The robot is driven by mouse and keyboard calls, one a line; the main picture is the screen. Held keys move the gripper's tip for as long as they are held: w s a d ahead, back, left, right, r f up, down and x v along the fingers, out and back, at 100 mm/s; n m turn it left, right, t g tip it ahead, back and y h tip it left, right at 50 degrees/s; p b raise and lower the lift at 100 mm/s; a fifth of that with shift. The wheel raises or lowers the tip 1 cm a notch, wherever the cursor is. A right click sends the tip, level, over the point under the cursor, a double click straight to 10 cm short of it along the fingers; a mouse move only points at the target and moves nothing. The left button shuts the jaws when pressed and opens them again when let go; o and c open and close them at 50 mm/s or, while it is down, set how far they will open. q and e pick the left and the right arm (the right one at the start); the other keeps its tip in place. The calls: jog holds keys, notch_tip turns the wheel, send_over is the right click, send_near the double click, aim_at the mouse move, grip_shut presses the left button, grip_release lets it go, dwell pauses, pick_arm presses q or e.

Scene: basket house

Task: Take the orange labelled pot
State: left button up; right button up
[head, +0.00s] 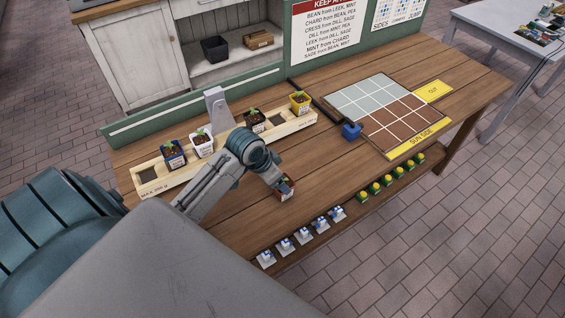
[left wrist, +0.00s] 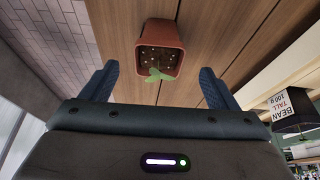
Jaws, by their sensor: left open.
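A small terracotta-orange pot (head: 287,194) with a green seedling stands on the wooden bench in front of the planter tray. In the left wrist view the pot (left wrist: 161,38) shows soil with pale specks and a green leaf, and no label is visible on it there. My left gripper (head: 283,184) is at this pot and partly hides it in the head view. In the left wrist view its fingers (left wrist: 160,84) are spread wide on either side, with the pot beyond them; I see no contact. My right gripper is not in view.
A gridded board (head: 378,108) lies at right. Small blue-white items (head: 302,236) and yellow-green items (head: 388,181) line the front edge.

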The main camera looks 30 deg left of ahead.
pick_arm(q)
jog(key=shift+w+d+f, duration=0.1)
jog(key=shift+d+f, duration=0.15)
jog(key=shift+f, duration=0.25)
jog(key=shift+w+d+f, duration=0.1)
jog(key=shift+d+f, duration=0.1)
jog(key=shift+f, duration=0.25)
jog(key=shift+w+f, duration=0.1)
jog(key=shift+f, duration=0.25)
jog(key=shift+w+f+p, duration=0.15)
jog(key=shift+f+p, duration=0.1)
jog(key=shift+p, duration=0.1)
jog(key=p+x, duration=0.1)
jog(key=x, duration=0.3)
jog(key=shift+a+f+p, duration=0.15)
jog(key=shift+p, duration=0.2)
jog(key=shift+w+f, duration=0.1)
jog(key=shift+f, duration=0.25)
jog(key=shift+c, duration=0.4)
jog(key=c, duration=1.1)
jog(key=shift+c, duration=0.7)
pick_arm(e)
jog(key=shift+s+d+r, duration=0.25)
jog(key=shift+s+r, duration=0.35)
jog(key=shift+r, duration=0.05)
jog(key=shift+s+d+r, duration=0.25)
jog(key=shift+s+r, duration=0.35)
